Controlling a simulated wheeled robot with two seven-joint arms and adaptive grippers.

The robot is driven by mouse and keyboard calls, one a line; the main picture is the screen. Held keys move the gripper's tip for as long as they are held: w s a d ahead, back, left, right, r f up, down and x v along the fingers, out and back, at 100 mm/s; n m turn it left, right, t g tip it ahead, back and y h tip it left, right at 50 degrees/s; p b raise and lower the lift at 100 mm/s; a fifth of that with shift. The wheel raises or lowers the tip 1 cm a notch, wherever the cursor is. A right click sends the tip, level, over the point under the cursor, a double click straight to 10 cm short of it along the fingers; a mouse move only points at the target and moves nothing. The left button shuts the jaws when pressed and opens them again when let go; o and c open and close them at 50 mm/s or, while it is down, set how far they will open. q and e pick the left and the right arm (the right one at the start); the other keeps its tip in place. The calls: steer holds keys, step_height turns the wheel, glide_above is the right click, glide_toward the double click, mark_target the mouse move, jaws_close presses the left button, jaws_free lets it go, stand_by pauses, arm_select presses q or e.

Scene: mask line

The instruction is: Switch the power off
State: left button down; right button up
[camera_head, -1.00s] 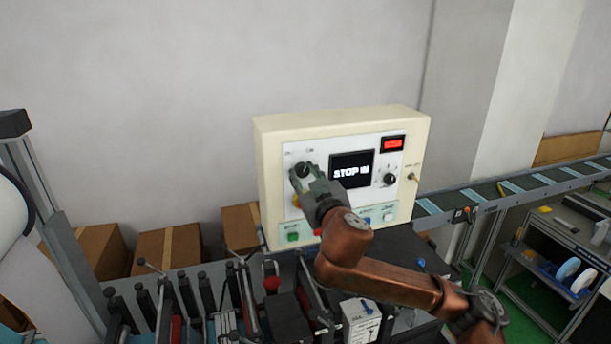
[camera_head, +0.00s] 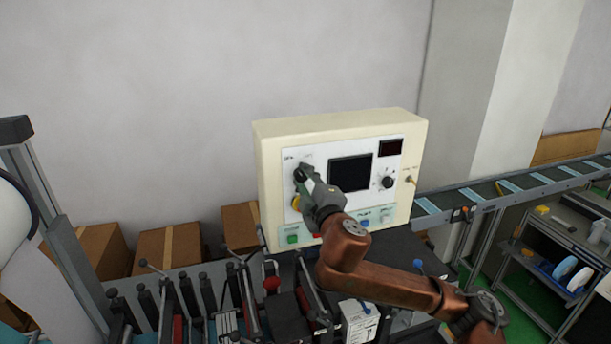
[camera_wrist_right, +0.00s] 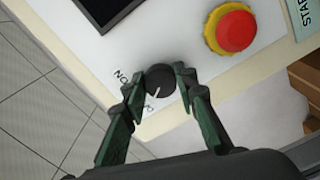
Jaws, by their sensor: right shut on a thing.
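A cream control box (camera_head: 268,170) with a white front panel stands against the wall. Its power knob (camera_head: 302,174) is at the panel's upper left, partly hidden by my gripper. In the right wrist view the round black knob (camera_wrist_right: 160,79) has a white pointer line near an "ON" label and a second, partly covered label. My right gripper (camera_head: 304,177) has its fingers on both sides of the knob, shut on it. The screen (camera_head: 350,172) and the small display (camera_head: 391,148) are dark. My left gripper is not in view.
A red emergency button with a yellow collar (camera_wrist_right: 232,29) is close to the knob. Another black knob (camera_head: 387,182) and coloured buttons are on the panel. Levers and black parts crowd the space below. A conveyor (camera_head: 480,195) runs at right.

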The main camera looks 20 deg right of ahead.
steer(key=shift+n+p, duration=0.3)
steer(key=shift+n, duration=0.7)
steer(key=o, duration=1.2)
steer(key=shift+c, duration=0.2)
steer(key=shift+s, duration=0.1)
steer(key=s, duration=1.1)
steer(key=shift+s+d, duration=0.2)
steer(key=shift+s, duration=0.2)
